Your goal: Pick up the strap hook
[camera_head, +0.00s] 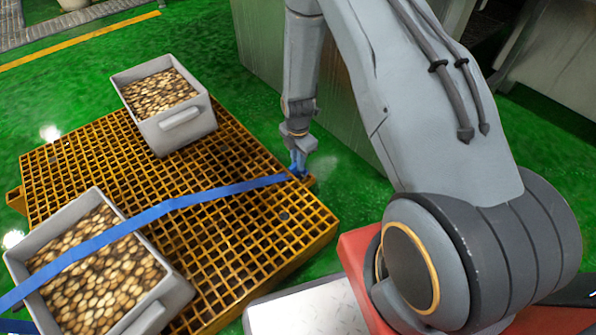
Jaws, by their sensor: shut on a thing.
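A blue strap (170,206) runs from the lower left across a filled crate and the yellow grating to the grating's right corner. Its end, where the strap hook (298,172) is, lies at that corner. My gripper (298,160) is at the strap's end, pointing down, and is shut on the strap hook. The hook is small and mostly hidden by the fingers. I cannot tell whether it still touches the grating's edge.
The yellow grating platform (235,235) carries two grey crates full of round brownish pieces, one at the back (178,128) and one at the front left (168,287). A grey cabinet (262,60) stands behind my arm. Green floor (345,190) lies right of the platform.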

